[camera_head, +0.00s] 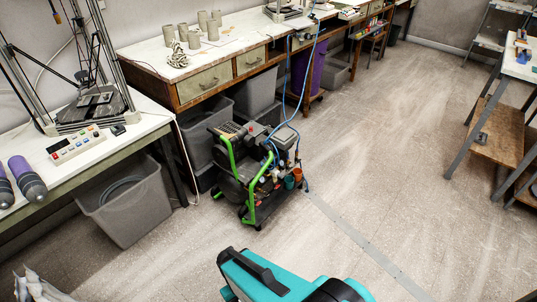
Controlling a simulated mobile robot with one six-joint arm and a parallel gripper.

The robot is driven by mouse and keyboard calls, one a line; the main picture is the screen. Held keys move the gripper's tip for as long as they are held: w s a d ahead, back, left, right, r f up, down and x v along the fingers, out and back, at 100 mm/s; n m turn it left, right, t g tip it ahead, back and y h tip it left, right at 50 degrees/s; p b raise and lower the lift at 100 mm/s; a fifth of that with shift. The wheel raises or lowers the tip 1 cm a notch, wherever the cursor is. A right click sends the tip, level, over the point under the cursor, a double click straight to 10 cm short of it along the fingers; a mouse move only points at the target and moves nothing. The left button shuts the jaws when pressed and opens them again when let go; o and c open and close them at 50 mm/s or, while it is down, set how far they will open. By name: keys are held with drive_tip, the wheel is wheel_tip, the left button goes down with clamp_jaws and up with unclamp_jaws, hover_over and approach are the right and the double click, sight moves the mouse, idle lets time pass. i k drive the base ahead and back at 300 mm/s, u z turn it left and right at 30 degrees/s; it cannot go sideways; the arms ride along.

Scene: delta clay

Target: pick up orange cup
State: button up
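A small orange cup-like thing (298,174) shows at the right side of the green-and-black wheeled machine (250,172) in the middle of the room. It is beside a small teal cup-like thing (289,182). Both are too small to tell their exact shape or how they are held there. My gripper is not in view.
A workbench with drawers (218,83) and pale cups runs along the back left. A white-topped table (140,128) with a tall frame stands at left, above a grey bin (128,205). A table with a wooden shelf (500,135) stands at right.

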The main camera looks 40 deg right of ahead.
sight(297, 172)
drive_tip(key=z, duration=4.75)
drive_tip(key=i, duration=0.15)
drive_tip(key=u, duration=2.8)
drive_tip(key=i, duration=0.85)
drive_tip(key=z, duration=0.05)
